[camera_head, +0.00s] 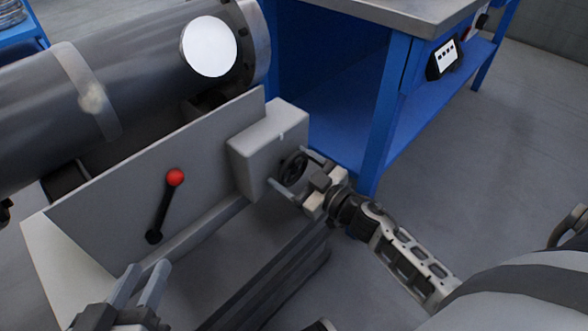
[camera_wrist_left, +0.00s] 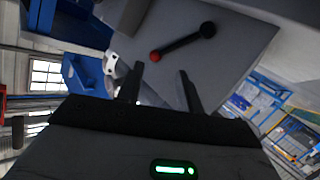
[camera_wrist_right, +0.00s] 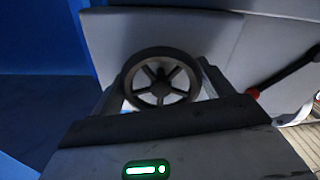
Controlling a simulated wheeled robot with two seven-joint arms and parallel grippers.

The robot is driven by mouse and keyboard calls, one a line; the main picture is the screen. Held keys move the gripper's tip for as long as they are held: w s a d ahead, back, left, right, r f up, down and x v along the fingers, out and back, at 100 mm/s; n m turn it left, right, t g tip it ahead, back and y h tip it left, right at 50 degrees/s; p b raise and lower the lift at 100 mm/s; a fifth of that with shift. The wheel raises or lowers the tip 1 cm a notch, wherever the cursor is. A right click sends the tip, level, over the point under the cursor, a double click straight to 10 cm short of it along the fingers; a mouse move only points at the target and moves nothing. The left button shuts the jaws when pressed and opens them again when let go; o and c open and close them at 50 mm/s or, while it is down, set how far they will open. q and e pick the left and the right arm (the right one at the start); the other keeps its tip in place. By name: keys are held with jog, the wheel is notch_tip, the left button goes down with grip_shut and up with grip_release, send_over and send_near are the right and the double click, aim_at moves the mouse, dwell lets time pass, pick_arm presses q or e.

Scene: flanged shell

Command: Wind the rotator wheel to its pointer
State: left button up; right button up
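The rotator wheel (camera_head: 293,168) is a small dark spoked handwheel on the side of a light grey box (camera_head: 262,150). In the right wrist view the wheel (camera_wrist_right: 160,80) shows its spokes and rim between the fingers. My right gripper (camera_head: 296,172) is at the wheel, its fingers apart on either side of it; I cannot tell whether they touch the rim. No pointer can be clearly made out, though a small mark (camera_head: 282,134) shows on the box's top edge. My left gripper (camera_head: 140,284) is open and empty in front of the grey panel, and also shows in the left wrist view (camera_wrist_left: 158,88).
A black lever with a red knob (camera_head: 175,177) stands on the grey panel (camera_head: 110,200), above my left gripper. A large grey flanged cylinder (camera_head: 140,65) lies behind the panel. A blue workbench (camera_head: 385,110) stands just behind the wheel.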

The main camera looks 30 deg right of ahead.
jog(key=c, duration=0.4)
